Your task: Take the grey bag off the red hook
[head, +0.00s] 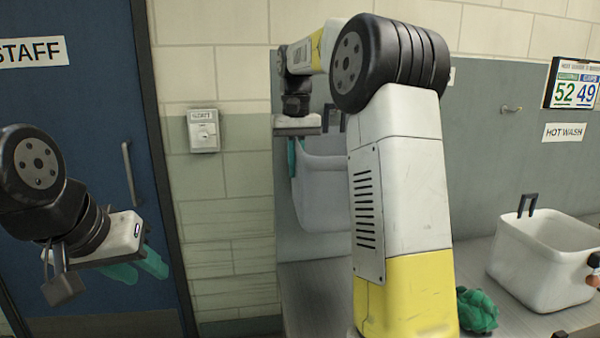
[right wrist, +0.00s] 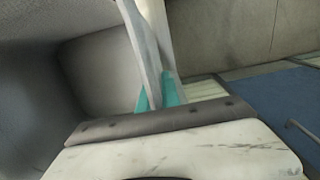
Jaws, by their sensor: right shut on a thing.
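A pale grey bag-like body (head: 325,190) hangs in front of the grey wall panel, partly hidden behind my right arm. My right gripper (head: 292,158) is at its upper left edge. In the right wrist view, the teal fingers (right wrist: 158,95) are shut on a pale strap (right wrist: 150,40), with a grey rounded body (right wrist: 105,75) beside it. I cannot make out the red hook in either view. My left gripper (head: 140,266) is empty, its teal fingers apart, in front of the blue door at the left.
A white tub (head: 540,280) with a dark handle stands on the metal counter at right. A crumpled green cloth (head: 477,310) lies nearby. A small metal hook (head: 511,109) is on the wall. A switch box (head: 203,131) is beside the blue door (head: 85,100).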

